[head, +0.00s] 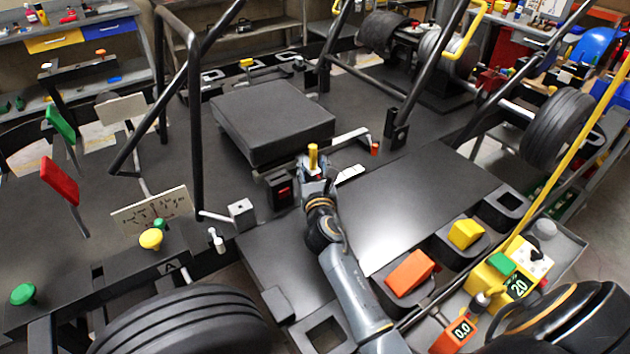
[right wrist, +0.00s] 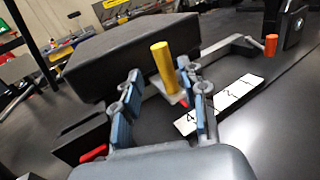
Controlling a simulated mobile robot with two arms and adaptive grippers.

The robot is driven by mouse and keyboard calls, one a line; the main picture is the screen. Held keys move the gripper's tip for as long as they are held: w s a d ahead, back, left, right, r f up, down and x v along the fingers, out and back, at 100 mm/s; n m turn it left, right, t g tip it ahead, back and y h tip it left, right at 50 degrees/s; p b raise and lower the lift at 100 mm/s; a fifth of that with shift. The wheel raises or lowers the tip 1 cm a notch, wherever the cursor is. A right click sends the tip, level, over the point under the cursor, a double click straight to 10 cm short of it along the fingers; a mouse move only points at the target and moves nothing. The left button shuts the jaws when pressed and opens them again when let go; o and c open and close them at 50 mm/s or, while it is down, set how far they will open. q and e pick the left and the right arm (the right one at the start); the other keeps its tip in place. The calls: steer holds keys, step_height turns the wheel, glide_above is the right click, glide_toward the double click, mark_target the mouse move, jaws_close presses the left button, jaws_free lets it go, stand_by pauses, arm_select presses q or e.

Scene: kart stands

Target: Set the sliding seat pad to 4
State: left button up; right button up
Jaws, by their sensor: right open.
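The seat pad (head: 272,120) is a thick dark block on the black kart floor, also at the upper left in the right wrist view (right wrist: 130,50). An upright yellow peg (right wrist: 162,66) on a pale base stands at its near edge. A white scale strip (right wrist: 222,104) lies to the right of the peg; a "4" shows near its near end, other marks are hard to read. My right gripper (head: 314,172) is open at the peg. In the right wrist view its blue-padded fingers (right wrist: 164,100) stand on either side of the peg, apparently apart from it.
A grey bar with an orange end knob (head: 375,148) lies right of the pad. A red part (head: 284,190) sits left of my right gripper. Black frame tubes (head: 195,110) rise around the pad. The dark panel (head: 420,205) to the right is clear.

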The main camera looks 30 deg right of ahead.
steer(key=v, duration=0.7)
steer(key=shift+a, duration=0.1)
